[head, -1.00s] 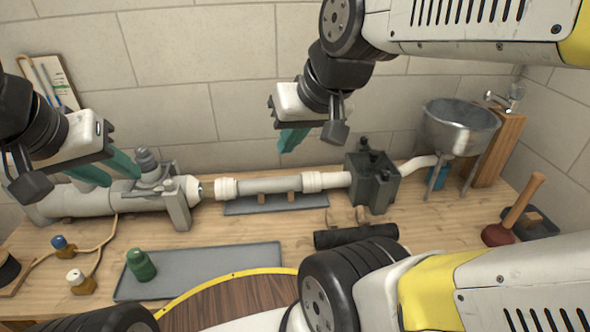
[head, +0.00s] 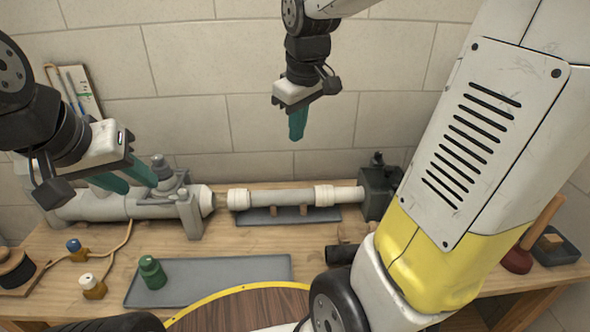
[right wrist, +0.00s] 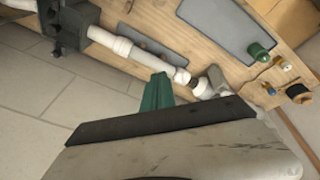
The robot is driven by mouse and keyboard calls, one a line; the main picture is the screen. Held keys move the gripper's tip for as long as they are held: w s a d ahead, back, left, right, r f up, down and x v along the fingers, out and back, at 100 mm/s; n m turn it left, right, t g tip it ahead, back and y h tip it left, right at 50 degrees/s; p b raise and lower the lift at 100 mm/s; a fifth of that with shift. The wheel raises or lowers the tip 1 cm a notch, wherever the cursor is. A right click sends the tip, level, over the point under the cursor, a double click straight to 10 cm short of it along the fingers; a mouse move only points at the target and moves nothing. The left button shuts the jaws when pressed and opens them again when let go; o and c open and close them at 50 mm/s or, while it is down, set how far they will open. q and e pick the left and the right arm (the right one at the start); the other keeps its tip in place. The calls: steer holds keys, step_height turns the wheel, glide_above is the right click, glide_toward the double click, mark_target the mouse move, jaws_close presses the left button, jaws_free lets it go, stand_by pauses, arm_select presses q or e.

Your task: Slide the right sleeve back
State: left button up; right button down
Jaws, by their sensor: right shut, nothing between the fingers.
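The right sleeve (head: 325,195) is a white collar on the pale pipe (head: 280,197), near the dark grey block. It also shows in the right wrist view (right wrist: 122,46). The left sleeve (head: 239,199) sits at the pipe's other end, beside the grey valve fitting with a small gap between. My right gripper (head: 298,125) is shut and empty, its teal fingers above and behind the pipe, apart from it. Its fingers show in the right wrist view (right wrist: 157,92). My left gripper (head: 125,180) is open, by the grey valve fitting (head: 180,200); whether it touches is unclear.
A dark grey block (head: 378,190) holds the pipe's right end. A grey tray (head: 220,278) with a green bottle (head: 152,272) lies in front. Small bottles and a cord are at left. A plunger (head: 530,240) stands at right. My right arm hides part of the bench.

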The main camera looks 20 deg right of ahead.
mark_target(323, 186)
steer(key=w+d+f+n+g+h, duration=0.1)
steer(key=w+f+n+g+h, duration=0.35)
steer(key=w+f+n, duration=1)
steer(key=w+d+f+m, duration=0.1)
steer(key=f, duration=0.3)
steer(key=w+d+f+m, duration=0.1)
steer(key=f+m, duration=0.1)
steer(key=f, duration=0.3)
steer(key=w+d+f+m, duration=0.1)
steer(key=f+m, duration=0.1)
steer(key=f, duration=0.2)
steer(key=shift+w+d+f, duration=0.15)
steer(key=shift+w+d, duration=0.15)
steer(key=shift+d, duration=0.1)
steer(key=d, duration=0.2)
steer(key=shift+s+d+t, duration=0.25)
steer(key=shift+d, duration=0.05)
steer(key=shift+s+d, duration=0.1)
steer(key=shift+d, duration=0.55)
steer(key=d, duration=0.2)
steer(key=s+d, duration=0.1)
steer(key=d, duration=0.2)
steer(key=shift+d, duration=0.1)
